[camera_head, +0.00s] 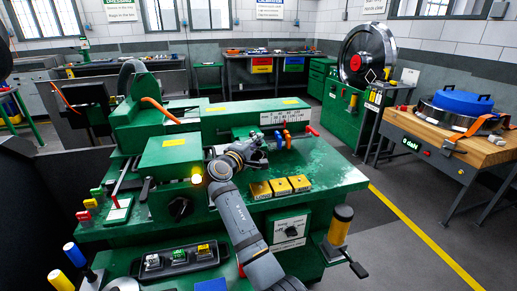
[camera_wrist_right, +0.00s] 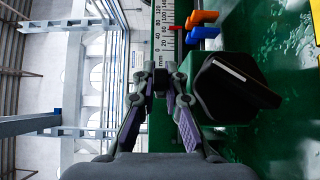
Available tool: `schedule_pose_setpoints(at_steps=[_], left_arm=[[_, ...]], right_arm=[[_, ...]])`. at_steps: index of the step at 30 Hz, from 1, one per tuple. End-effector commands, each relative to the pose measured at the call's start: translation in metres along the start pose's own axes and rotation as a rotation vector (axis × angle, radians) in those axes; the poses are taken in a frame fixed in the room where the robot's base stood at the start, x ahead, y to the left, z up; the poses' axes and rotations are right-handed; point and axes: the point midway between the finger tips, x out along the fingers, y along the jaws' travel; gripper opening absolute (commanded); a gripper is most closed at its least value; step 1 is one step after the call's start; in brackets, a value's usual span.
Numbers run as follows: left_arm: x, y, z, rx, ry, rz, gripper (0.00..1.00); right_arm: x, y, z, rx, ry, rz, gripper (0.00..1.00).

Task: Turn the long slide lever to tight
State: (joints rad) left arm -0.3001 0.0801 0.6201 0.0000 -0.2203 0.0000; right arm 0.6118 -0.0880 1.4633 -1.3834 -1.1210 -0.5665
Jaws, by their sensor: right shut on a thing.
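My right gripper (camera_head: 260,149) is low over the green machine bed, behind the yellow blocks. In the right wrist view its fingers (camera_wrist_right: 163,82) are closed together beside the white millimetre scale (camera_wrist_right: 166,38). It is shut on a thin part that I take to be the long slide lever; the fingers hide nearly all of it, and I cannot read its setting. An orange handle (camera_wrist_right: 203,16) and a blue handle (camera_wrist_right: 202,34) stand just beyond the fingertips, apart from them. The left gripper is not in view.
A black angular part (camera_wrist_right: 236,88) lies close to the right of the fingers in the wrist view. Yellow blocks (camera_head: 280,187) sit in front of the gripper. A red handle (camera_head: 312,130) is farther right. The bed's right end is clear.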

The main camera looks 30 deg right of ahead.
Motion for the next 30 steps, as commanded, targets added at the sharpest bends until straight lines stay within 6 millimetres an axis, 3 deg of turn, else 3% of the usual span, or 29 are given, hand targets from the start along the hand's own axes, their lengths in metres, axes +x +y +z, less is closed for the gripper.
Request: schedule_pose_setpoints(at_steps=[19,20,22,30], left_arm=[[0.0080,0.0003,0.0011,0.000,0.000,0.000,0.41],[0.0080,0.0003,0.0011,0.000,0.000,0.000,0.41],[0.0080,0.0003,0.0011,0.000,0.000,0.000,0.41],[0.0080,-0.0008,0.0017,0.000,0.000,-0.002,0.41]], right_arm=[[-0.0006,-0.0006,-0.0009,-0.001,-0.047,-0.001,0.00],[-0.0005,-0.0006,-0.0008,-0.001,-0.047,-0.001,0.13],[-0.0005,-0.0006,-0.0009,-0.001,-0.047,-0.001,0.21],[-0.0004,0.0005,-0.0009,0.000,-0.046,0.000,0.21]])
